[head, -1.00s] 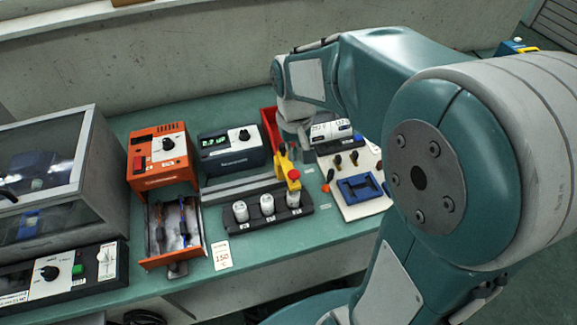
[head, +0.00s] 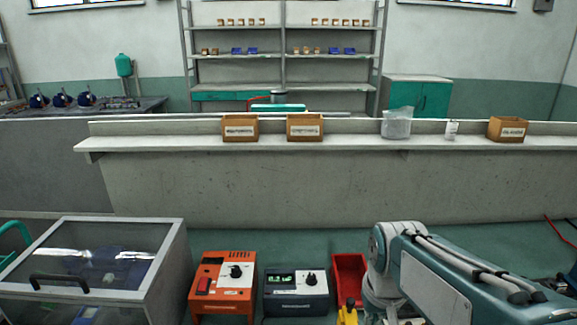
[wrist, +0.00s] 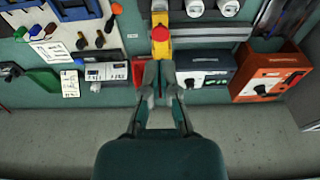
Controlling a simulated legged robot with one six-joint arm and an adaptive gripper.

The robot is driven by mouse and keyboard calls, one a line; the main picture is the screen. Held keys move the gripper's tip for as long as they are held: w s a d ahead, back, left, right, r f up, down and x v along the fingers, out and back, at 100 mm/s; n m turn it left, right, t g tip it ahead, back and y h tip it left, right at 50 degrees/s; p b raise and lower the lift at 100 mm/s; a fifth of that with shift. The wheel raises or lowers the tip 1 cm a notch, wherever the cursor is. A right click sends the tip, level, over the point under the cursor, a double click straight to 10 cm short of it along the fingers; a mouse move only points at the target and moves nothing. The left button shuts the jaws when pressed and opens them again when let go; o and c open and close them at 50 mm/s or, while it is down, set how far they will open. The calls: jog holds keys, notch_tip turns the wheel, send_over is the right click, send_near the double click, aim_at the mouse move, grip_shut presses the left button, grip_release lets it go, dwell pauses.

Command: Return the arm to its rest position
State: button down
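My gripper (wrist: 160,85) shows in the wrist view, its two fingers parted by a narrow gap with nothing clearly held between them. A yellow piece with a red round top (wrist: 160,36) lies just beyond the fingertips; I cannot tell whether they touch it. Its upper tip (head: 347,312) also shows at the bottom of the head view. My arm (head: 440,280) is folded at the lower right of the head view, and the gripper itself is hidden there.
An orange unit (head: 222,287), a dark display unit (head: 296,292) and a red bin (head: 349,278) stand beside the arm. A lidded glass-topped box (head: 90,265) is at left. Several white-capped items (wrist: 228,7), a white device (wrist: 107,73) and a tool board (wrist: 90,20) lie around the gripper.

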jog(key=s+r+t, duration=0.3)
jog(key=s, duration=0.6)
jog(key=shift+s+r+t, duration=0.35)
jog(key=shift+t, duration=0.05)
